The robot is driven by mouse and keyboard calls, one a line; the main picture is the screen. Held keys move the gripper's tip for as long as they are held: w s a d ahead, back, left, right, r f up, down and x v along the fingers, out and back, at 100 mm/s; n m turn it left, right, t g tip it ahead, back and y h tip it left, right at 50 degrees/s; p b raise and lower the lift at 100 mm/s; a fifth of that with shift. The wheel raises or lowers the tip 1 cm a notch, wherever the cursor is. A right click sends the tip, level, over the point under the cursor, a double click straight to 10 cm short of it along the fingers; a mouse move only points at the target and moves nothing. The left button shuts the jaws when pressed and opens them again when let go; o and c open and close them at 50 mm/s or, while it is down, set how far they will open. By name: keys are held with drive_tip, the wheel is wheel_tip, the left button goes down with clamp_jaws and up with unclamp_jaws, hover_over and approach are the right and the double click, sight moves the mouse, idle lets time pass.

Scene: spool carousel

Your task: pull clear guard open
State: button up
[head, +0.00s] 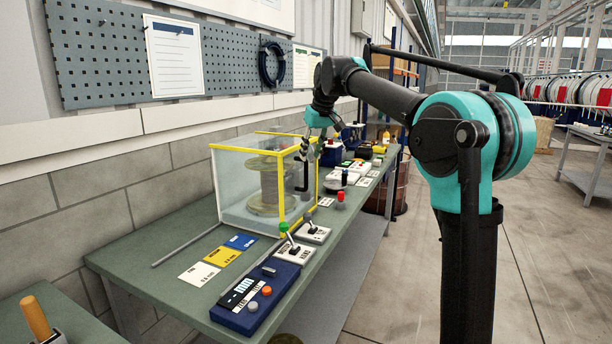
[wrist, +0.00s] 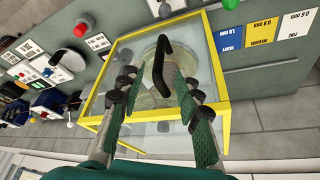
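The clear guard (head: 233,188) is a transparent box with yellow edges on the green bench. It encloses a spool (head: 264,190). A black handle (head: 305,176) stands on the guard's front face. My gripper (head: 306,152) is close to the upper part of that face. In the wrist view, my gripper (wrist: 157,82) has its two green-padded fingers apart. The black handle (wrist: 164,62) shows in the gap between them, and no finger clearly touches it. The guard's yellow frame (wrist: 160,30) surrounds the view of the spool.
A blue control box (head: 255,297) and lever switches (head: 300,240) stand in front of the guard. Coloured cards (head: 222,257) lie beside a thin rod (head: 190,238). More devices line the bench behind the guard. The floor (head: 390,260) right of the bench is open.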

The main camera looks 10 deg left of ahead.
sight(307, 170)
drive_tip(key=x, duration=0.9)
drive_tip(key=shift+f, duration=0.3)
clamp_jaws()
